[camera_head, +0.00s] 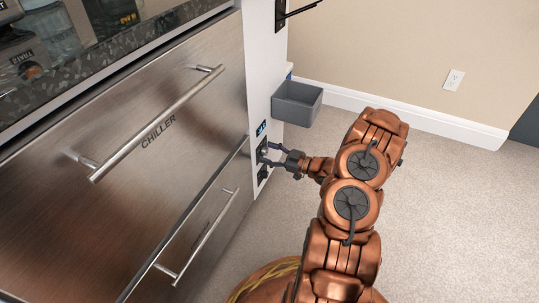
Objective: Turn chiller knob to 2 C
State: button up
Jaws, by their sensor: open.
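The chiller (188,123) is a brushed steel drawer front with a long bar handle and the word CHILLER on it. A white side panel to its right carries a narrow control strip with a small blue-lit display (261,128). A dark knob (263,150) sits below the display, and another dark knob (262,174) sits lower down. My gripper (268,154) is open at the upper knob, its fingers reaching left toward the panel. The fingers partly cover this knob, and I cannot tell whether they touch it. The display reading and knob marks are too small to read.
A grey open bin (298,103) is fixed to the panel just above and right of my gripper. A lower steel drawer with a handle (199,238) is at the left. A speckled counter (110,62) runs above. Carpet (445,205) at right is clear.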

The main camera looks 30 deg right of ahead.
grip_shut()
dwell(0.6)
